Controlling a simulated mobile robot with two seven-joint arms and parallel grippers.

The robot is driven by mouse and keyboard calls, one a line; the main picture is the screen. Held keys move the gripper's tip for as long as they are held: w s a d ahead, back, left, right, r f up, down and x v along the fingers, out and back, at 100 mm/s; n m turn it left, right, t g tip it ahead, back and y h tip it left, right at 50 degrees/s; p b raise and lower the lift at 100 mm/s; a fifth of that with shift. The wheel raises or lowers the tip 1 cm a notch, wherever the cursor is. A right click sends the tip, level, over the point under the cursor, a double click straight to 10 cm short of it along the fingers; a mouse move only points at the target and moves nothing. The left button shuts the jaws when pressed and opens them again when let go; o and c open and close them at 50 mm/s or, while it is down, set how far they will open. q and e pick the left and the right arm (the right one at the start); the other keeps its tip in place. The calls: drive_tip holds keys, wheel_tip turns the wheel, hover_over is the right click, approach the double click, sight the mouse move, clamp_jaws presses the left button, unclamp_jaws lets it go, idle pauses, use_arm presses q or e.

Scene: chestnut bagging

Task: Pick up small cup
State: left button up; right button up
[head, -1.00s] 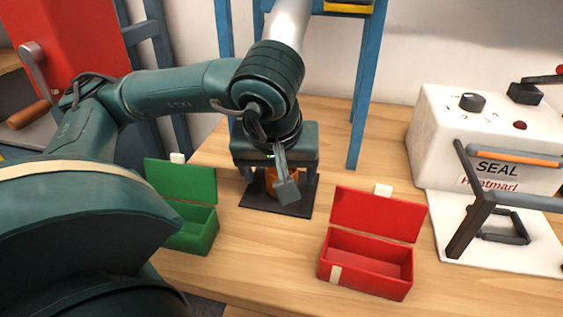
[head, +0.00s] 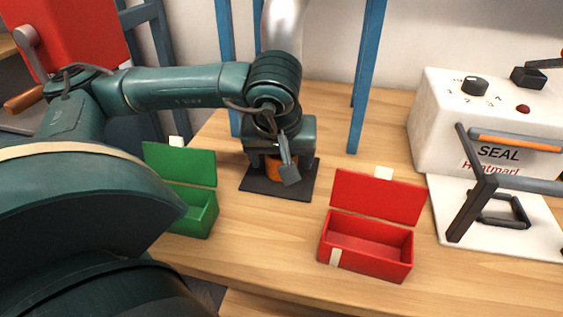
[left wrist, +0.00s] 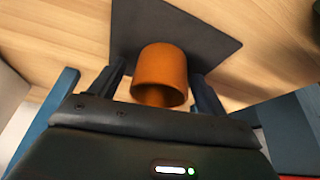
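The small orange cup (head: 282,168) stands on a dark square mat (head: 256,186) on the wooden table, largely covered by my left gripper in the head view. In the left wrist view the cup (left wrist: 162,70) sits between the two dark fingers, its open rim toward the camera. My left gripper (head: 280,160) is over the mat. In the left wrist view its fingers (left wrist: 158,85) are spread on either side of the cup, with a visible gap at each side. My right gripper is not in view.
An open green box (head: 200,212) stands left of the mat. An open red box (head: 366,262) stands to its front right. A white sealing machine (head: 440,120) with a black lever is at the right. Blue posts (head: 366,80) rise behind the mat. Table between the boxes is clear.

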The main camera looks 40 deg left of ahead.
use_arm(q)
drive_tip(key=c, duration=1.3)
drive_tip(key=shift+c, duration=0.6)
drive_tip(key=shift+r, duration=0.1)
